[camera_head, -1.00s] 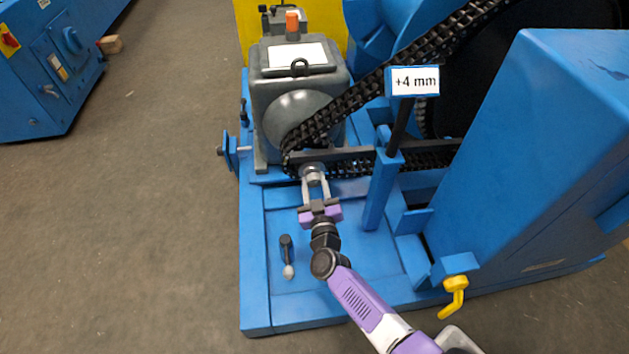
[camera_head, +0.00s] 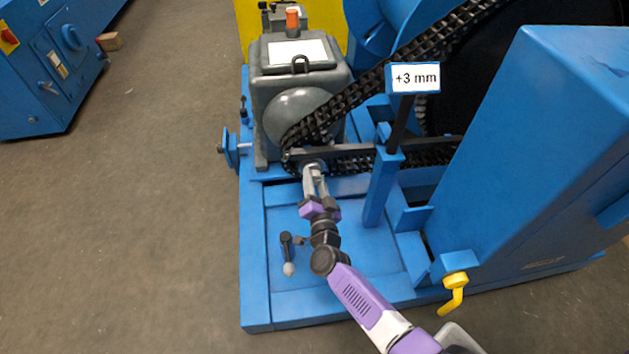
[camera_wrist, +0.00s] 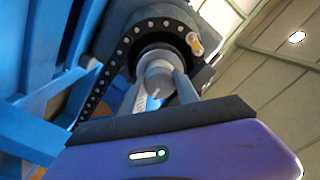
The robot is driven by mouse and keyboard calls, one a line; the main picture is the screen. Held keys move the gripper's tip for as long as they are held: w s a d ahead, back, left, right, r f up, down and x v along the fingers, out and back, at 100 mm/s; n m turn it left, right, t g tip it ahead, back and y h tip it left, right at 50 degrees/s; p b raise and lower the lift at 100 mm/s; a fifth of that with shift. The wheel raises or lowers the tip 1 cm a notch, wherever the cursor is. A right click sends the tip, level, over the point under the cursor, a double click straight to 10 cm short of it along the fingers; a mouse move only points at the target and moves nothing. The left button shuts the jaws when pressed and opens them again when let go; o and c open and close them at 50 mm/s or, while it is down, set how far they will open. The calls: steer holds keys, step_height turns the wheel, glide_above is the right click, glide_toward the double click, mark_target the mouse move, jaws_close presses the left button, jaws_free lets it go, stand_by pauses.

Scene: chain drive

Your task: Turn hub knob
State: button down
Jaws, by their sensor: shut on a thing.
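The hub knob (camera_wrist: 157,68) is a grey round piece at the middle of the dark sprocket, which the chain (camera_wrist: 103,73) wraps around in the wrist view. My gripper (camera_wrist: 164,88) is shut on the knob, with one finger on each side of it. In the head view my gripper (camera_head: 313,180) reaches the knob at the lower front of the grey motor housing (camera_head: 298,92). The knob is mostly hidden there by the fingers. A display sign (camera_head: 416,78) on a post reads "+3 mm".
A blue post (camera_head: 380,188) stands just right of my gripper. A black-handled lever (camera_head: 287,250) stands on the blue base to the left of my wrist. A large blue guard (camera_head: 530,150) and a yellow handle (camera_head: 454,295) are at the right. Open floor (camera_head: 140,220) lies left.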

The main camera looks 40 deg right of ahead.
steer(key=m+b, duration=0.1)
steer(key=m, duration=0.4)
steer(key=shift+f+m, duration=0.1)
steer(key=shift+m, duration=0.2)
steer(key=m+b, duration=0.2)
steer(key=m, duration=0.3)
steer(key=m+b, duration=0.2)
steer(key=m, duration=0.4)
steer(key=m+b, duration=0.2)
steer(key=m, duration=0.3)
steer(key=shift+m, duration=0.3)
steer(key=c, duration=0.9)
jaws_free()
steer(key=p+v, duration=0.2)
steer(key=v, duration=0.5)
steer(key=shift+s+a, duration=0.2)
steer(key=shift+s, duration=0.15)
